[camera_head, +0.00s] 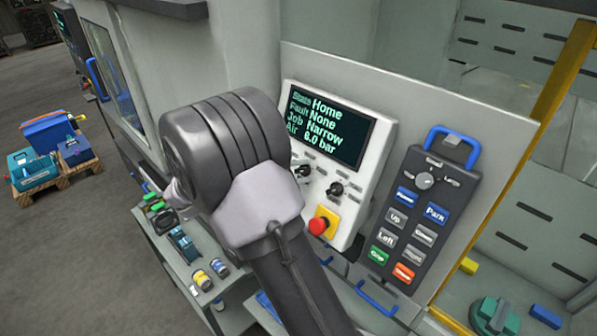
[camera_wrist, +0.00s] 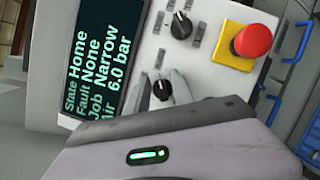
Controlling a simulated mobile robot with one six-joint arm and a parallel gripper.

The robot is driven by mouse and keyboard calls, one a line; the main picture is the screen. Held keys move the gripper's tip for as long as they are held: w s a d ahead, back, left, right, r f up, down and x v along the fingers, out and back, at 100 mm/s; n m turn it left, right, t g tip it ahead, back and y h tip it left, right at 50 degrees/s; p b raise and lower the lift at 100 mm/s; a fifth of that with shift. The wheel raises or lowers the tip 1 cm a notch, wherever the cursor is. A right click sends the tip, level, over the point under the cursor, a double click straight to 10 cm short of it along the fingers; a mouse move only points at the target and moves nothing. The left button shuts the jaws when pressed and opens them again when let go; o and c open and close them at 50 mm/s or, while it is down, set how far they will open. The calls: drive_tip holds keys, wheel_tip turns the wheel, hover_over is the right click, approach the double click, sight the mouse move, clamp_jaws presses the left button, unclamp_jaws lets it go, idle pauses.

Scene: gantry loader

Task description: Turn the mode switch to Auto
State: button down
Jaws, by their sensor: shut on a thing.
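The control panel (camera_head: 375,165) has two black rotary knobs below its screen. The left knob (camera_head: 304,171) is at my gripper; the right knob (camera_head: 336,188) stands free. In the wrist view my gripper (camera_wrist: 161,92) is shut on the left knob (camera_wrist: 162,89), with a pale finger on either side of it. The right knob (camera_wrist: 181,26) shows above it. The labels around both knobs are too small to read, so I cannot tell which mode is set. In the head view my arm hides most of my gripper.
A red emergency stop button (camera_head: 318,226) on a yellow plate sits close by on the panel. The screen (camera_head: 326,124) reads Home, fault None, job Narrow. A dark pendant (camera_head: 418,220) with coloured buttons hangs to the right. A shelf (camera_head: 205,290) with small items is below left.

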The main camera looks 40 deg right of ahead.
drive_tip(key=c, duration=1.5)
unclamp_jaws()
drive_tip(key=shift+o, duration=0.2)
drive_tip(key=p+v, duration=0.1)
drive_tip(key=v, duration=1.6)
drive_tip(key=shift+a+p, duration=0.25)
drive_tip(key=shift+p, duration=0.05)
drive_tip(key=shift+r, duration=0.1)
